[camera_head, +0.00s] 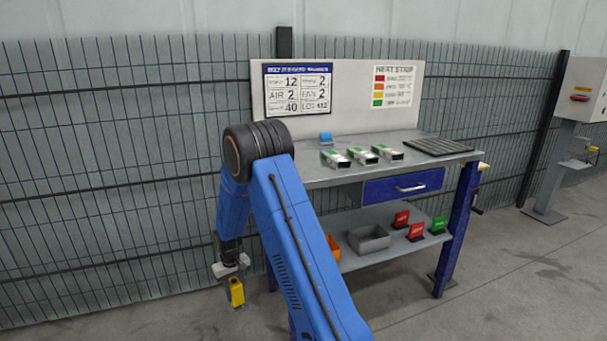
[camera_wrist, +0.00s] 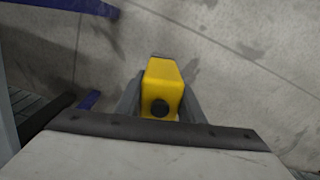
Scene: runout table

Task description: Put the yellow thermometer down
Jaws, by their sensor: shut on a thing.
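The yellow thermometer (camera_head: 236,291) hangs below my gripper (camera_head: 232,274) at the lower left of the head view, left of the workbench and above the floor. In the wrist view the yellow thermometer (camera_wrist: 162,88) sits between the two grey fingers of my gripper (camera_wrist: 160,105), which is shut on it. A dark round spot shows on its near end. Bare concrete floor is behind it in the wrist view.
The grey workbench (camera_head: 330,178) holds several white-green boxes (camera_head: 361,154), a blue item (camera_head: 325,137) and a black ribbed mat (camera_head: 436,146). Its lower shelf (camera_head: 388,248) carries a grey bin (camera_head: 369,239) and red and green signs. A mesh fence (camera_head: 100,180) stands behind.

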